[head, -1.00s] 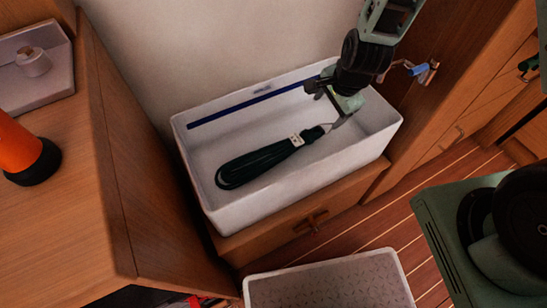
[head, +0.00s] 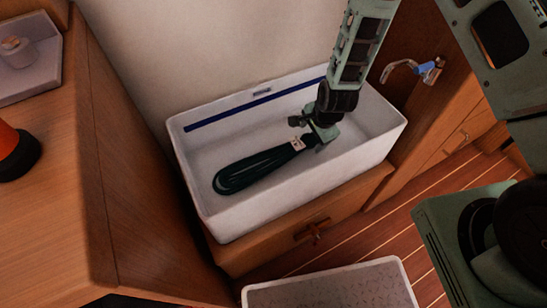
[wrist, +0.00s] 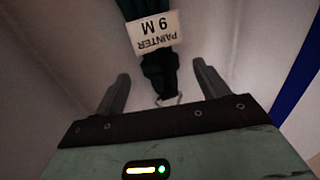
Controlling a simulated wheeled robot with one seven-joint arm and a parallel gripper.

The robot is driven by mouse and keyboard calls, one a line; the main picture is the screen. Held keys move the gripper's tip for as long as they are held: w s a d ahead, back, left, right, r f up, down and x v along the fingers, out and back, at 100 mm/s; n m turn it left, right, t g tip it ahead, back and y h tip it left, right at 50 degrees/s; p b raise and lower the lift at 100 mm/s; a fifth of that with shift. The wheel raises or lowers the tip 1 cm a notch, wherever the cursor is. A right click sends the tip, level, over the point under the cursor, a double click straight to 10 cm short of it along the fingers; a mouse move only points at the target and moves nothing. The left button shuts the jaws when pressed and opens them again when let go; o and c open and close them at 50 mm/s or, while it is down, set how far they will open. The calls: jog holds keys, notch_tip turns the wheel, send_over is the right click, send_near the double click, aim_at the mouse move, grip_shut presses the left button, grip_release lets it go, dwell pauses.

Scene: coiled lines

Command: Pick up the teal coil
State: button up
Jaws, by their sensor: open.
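The dark teal coil (head: 254,170) lies on the floor of the white bin, its looped end toward the left. A white tag (head: 297,143) is wrapped round its neck; in the wrist view the tag (wrist: 153,33) reads "PAINTER 9 M". My gripper (head: 310,140) is down inside the bin at the tag end of the coil. In the wrist view my gripper (wrist: 160,82) is open, with the coil's narrow end (wrist: 160,72) showing between the two fingers, apart from both. In the head view my gripper hides the far end of the coil.
The white bin (head: 222,226) has high walls around the coil and my gripper; a blue stripe (head: 240,107) runs along its back wall. A hooked metal fitting (head: 402,66) sticks out at the right. A wooden counter (head: 140,190) stands at left.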

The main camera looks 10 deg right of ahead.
jog(key=shift+x, duration=1.4)
jog(key=shift+a, duration=0.1)
jog(key=c, duration=1.4)
jog(key=shift+r+p, duration=0.95)
jog(key=shift+r, duration=4.1)
